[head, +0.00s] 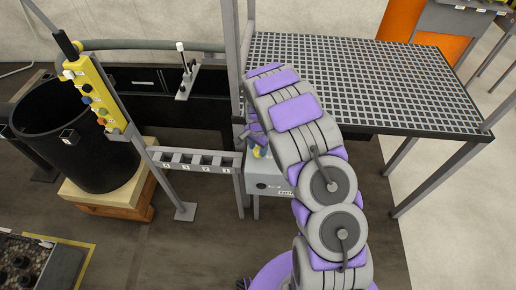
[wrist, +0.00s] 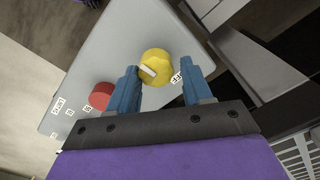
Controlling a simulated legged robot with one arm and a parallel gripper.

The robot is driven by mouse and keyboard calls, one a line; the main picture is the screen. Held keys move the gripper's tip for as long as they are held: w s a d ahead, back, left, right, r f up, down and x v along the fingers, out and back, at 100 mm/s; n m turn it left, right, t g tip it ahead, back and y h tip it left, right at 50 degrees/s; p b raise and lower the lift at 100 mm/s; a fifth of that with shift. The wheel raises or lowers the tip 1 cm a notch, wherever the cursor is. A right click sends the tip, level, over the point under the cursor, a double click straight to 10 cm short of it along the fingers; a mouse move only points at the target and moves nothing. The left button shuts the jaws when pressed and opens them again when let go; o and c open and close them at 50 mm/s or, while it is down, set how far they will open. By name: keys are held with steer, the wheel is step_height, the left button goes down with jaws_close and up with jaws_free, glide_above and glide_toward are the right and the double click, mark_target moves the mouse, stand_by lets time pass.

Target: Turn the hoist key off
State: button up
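A yellow round knob (wrist: 155,60) with a white bar across its face sits on a light grey control box (wrist: 110,60) in the wrist view. I take it for the hoist key; its small label is not readable. My gripper (wrist: 159,68) is open, its two blue fingers apart. The knob shows between the fingertips; I cannot tell whether they touch it. In the head view my gripper (head: 251,139) is at the box (head: 264,184), with the yellow knob partly hidden by my arm.
A red button (wrist: 102,95) is left of the fingers. In the head view, a yellow button strip (head: 92,92) hangs by a black drum (head: 75,135) at left. A grated platform (head: 370,80) stands at right. A labelled rail (head: 195,162) runs left of the box.

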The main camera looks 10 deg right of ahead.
mark_target(258, 150)
steer(key=shift+o, duration=1.3)
steer(key=shift+s+f, duration=0.1)
steer(key=shift+s, duration=0.05)
step_height(258, 150, up, 17)
steer(key=p, duration=0.1)
steer(key=shift+p, duration=0.4)
